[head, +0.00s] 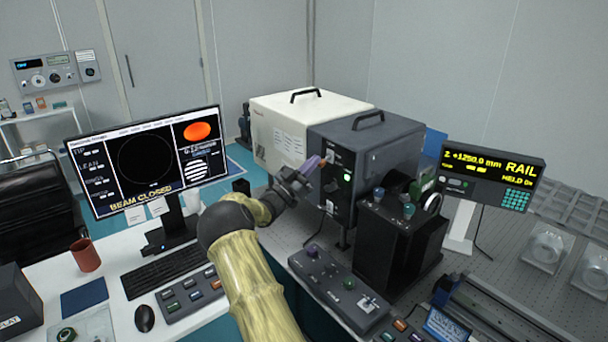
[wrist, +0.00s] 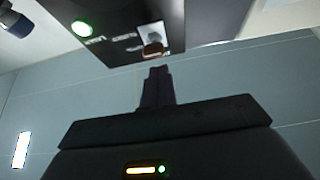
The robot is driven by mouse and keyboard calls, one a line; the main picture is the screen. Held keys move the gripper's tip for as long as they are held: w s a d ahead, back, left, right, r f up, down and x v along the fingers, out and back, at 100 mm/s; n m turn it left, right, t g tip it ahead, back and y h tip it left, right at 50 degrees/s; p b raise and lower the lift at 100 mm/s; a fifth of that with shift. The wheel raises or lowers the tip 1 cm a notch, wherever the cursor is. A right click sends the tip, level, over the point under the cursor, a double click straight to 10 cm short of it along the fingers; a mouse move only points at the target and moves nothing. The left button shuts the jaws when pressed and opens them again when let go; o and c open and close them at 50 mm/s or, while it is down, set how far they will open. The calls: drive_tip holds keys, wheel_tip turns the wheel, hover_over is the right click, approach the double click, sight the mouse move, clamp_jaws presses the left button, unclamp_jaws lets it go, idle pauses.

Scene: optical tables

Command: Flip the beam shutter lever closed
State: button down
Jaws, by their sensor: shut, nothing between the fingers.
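The beam shutter lever, with a brown-orange tip (wrist: 153,50), sits on a pale plate on the dark box's front panel in the wrist view. In the head view the lever plate (head: 328,159) is small, and I cannot make out the lever's position. My gripper (head: 313,163) is in front of that panel, just left of the plate. In the wrist view its fingertips (wrist: 158,71) are together and empty, just below the lever tip in the picture. I cannot tell whether they touch it. The monitor (head: 148,165) reads "BEAM CLOSED".
The dark box (head: 375,148) has a lit green lamp (head: 347,176) and adjoins a white box (head: 275,120). A black unit (head: 395,245) with knobs stands to the right. A control box (head: 330,285) lies on the table below my gripper. A rail display (head: 490,172) is farther right.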

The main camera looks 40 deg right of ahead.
wheel_tip(320, 180, up, 4)
drive_tip(key=a, duration=0.2)
drive_tip(key=a+f+b, duration=0.2)
drive_tip(key=a+f, duration=0.4)
drive_tip(key=f, duration=0.1)
drive_tip(key=shift+s+a+f+b, duration=0.15)
drive_tip(key=shift+a+f+b, duration=0.1)
drive_tip(key=shift+f+b, duration=0.15)
